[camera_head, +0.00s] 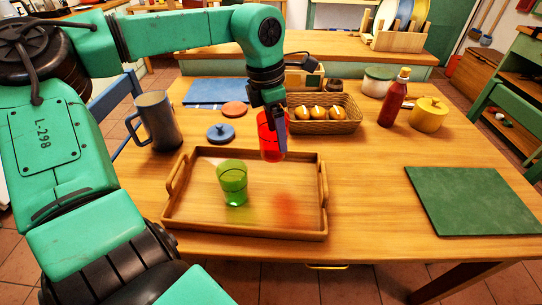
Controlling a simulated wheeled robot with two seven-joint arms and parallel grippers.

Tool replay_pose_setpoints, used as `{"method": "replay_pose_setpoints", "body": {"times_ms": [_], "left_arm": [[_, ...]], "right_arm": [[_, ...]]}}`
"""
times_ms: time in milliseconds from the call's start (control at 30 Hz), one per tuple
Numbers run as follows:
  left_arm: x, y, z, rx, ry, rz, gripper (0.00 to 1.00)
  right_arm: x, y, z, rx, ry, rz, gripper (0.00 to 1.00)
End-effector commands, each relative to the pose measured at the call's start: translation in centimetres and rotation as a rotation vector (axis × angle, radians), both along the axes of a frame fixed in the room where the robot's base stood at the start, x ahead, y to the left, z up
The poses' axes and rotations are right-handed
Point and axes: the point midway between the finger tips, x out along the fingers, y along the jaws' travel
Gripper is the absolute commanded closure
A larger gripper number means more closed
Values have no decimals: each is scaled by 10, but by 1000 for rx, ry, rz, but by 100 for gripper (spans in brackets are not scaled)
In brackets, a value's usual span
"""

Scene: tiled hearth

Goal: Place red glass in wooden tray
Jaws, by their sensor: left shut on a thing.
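The red glass (268,138) is held in my left gripper (276,140), which is shut on it. The glass hangs over the far right part of the wooden tray (247,232), and a reddish tint falls on the tray floor. My gripper finger hides part of the glass. The wooden tray has raised walls and two side handles, and rests on the table. A green glass (232,182) stands upright in the left half of the tray. The right half of the tray floor is bare. My right gripper is not in view.
A wicker basket of buns (330,125) sits behind the tray, near a red bottle (394,98) and a yellow pot (429,114). A grey mug (158,120) stands left. A blue lid (221,133) lies behind the tray. A green board (472,201) lies right.

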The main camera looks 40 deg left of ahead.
Motion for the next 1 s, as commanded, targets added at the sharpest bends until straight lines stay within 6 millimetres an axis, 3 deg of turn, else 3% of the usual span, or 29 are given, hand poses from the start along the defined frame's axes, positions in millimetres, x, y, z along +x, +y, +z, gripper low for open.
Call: {"method": "replay_pose_setpoints", "body": {"times_ms": [100, 433, 800, 833, 867, 1000], "left_arm": [[-1, 0, -38, -3, 5, 0, 90], [0, 0, -97, 0, 4, 2, 90], [0, 0, -106, 0, -1, 1, 90], [0, 0, -106, 1, 0, 1, 14], [0, 0, -105, 1, 0, 1, 3], [0, 0, -105, 0, 1, 1, 0]], "right_arm": [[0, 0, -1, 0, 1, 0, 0], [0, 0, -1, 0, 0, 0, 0], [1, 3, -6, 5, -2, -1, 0], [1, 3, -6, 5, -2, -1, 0], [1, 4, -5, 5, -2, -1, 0], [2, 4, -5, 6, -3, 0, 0]]}}
